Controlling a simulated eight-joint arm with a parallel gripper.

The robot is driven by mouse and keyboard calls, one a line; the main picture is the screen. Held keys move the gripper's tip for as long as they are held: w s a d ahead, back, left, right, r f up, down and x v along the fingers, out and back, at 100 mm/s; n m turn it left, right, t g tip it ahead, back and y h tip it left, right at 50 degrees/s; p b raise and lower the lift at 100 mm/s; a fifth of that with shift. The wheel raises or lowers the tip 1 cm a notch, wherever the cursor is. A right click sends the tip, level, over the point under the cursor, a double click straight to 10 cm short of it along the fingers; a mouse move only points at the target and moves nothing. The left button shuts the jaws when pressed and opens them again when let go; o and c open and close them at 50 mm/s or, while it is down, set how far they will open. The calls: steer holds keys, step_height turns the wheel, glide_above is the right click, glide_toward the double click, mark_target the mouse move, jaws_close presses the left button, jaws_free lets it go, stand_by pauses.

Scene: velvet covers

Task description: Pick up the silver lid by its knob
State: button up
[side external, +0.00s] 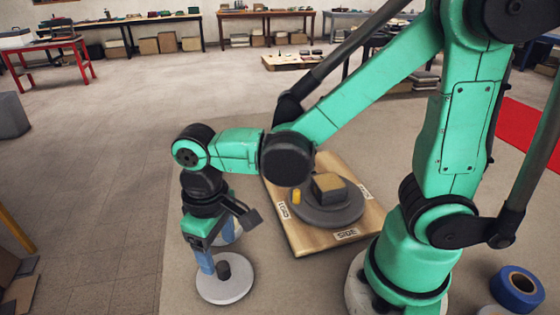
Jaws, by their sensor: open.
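The silver lid (226,292) is a pale round disc low in the side external view, left of the wooden board. Its dark knob (223,270) stands up at its middle. My gripper (217,257) points down over the lid and is open. One blue finger is beside the knob on its left, with its tip close to the lid. Another blue part shows farther back, above the lid's far side. I cannot tell whether any finger touches the knob or the lid.
A wooden board (299,241) with labels lies right of the lid. It bears a dark round plate (323,216) with a brown block (329,187) and a small yellow piece (296,196). A blue tape roll (518,286) lies at lower right. Floor left of the lid is clear.

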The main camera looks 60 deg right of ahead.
mark_target(222, 265)
steer(key=shift+f, duration=2.2)
jaws_close()
